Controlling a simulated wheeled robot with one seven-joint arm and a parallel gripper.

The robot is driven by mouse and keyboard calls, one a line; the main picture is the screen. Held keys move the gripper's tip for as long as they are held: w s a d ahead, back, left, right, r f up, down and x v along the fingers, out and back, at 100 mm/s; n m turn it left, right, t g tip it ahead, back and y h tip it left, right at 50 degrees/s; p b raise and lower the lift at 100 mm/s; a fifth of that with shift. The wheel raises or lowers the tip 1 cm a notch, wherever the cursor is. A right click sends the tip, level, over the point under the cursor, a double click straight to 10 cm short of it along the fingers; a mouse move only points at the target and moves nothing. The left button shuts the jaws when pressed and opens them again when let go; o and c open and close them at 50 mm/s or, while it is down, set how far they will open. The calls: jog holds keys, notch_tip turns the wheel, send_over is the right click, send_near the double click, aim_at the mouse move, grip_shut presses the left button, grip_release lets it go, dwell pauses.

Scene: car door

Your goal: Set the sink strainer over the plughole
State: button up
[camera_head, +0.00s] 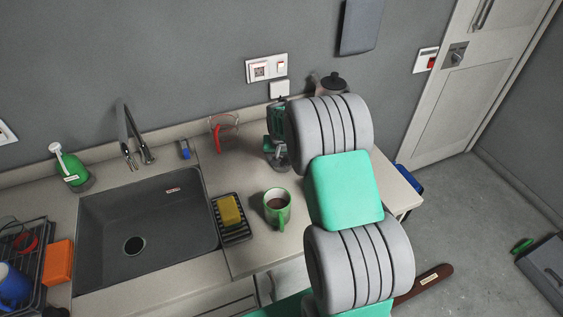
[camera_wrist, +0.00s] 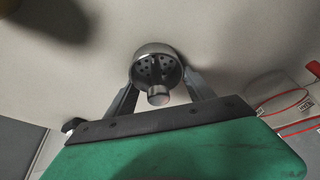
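The sink strainer (camera_wrist: 158,66) is a round metal cup with small holes and a central knob, seen in the wrist view. My gripper (camera_wrist: 160,82) has one finger against each side of it and appears closed on its rim. Pale surface shows behind it, with a shadow to the right. The plughole (camera_head: 134,245) is a dark round opening in the floor of the grey sink (camera_head: 180,205), at the left, and is uncovered.
A green mug (camera_head: 278,212) and a yellow sponge (camera_head: 230,210) on a black rack stand between sink and arm. The tap (camera_head: 133,140) rises behind the sink. A green soap bottle (camera_head: 70,168), orange block (camera_head: 59,262) and dish rack (camera_head: 22,250) are at left.

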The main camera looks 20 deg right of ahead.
jog(key=c, duration=0.8)
